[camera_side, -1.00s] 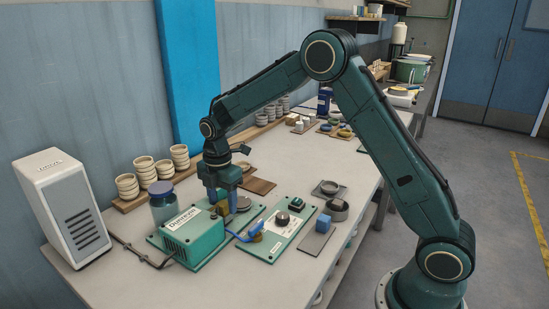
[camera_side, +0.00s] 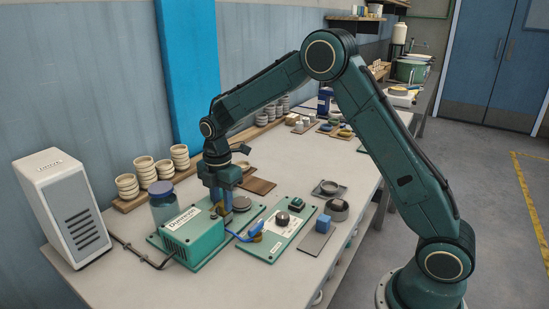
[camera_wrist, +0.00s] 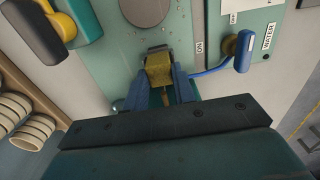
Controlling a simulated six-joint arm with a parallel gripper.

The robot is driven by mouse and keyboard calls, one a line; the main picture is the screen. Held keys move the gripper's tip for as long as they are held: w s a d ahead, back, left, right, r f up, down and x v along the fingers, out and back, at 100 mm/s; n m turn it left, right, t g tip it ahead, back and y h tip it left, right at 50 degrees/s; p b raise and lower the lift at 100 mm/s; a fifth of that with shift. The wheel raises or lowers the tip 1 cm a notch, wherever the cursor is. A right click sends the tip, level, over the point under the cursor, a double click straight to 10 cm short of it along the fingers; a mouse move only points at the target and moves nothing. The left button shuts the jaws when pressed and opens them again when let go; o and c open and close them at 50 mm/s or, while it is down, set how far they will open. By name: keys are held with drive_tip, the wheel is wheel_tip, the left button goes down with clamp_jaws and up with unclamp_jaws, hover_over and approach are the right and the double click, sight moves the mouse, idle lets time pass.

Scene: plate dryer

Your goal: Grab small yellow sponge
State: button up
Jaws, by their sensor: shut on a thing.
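The small yellow sponge (camera_wrist: 158,72) is between the two blue fingers of my gripper (camera_wrist: 172,88) in the wrist view. It lies over the teal plate, beside a small grey metal part at its far end. My gripper (camera_side: 228,208) points down in the side view, just behind the teal box with the white label. Its fingers are closed on the sponge. The sponge is mostly hidden by the fingers and box in the side view, and I cannot tell whether it still touches the plate.
The teal labelled box (camera_side: 193,236) stands close in front of my gripper. A round grey disc (camera_side: 242,203) lies beside it. A blue lever (camera_wrist: 243,51) sits on the neighbouring panel. A jar (camera_side: 163,205) and stacked bowls (camera_side: 128,187) stand at left.

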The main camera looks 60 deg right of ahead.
drive_tip(key=shift+r, duration=0.1)
wheel_tip(320, 180, up, 20)
idle(0.6)
idle(0.6)
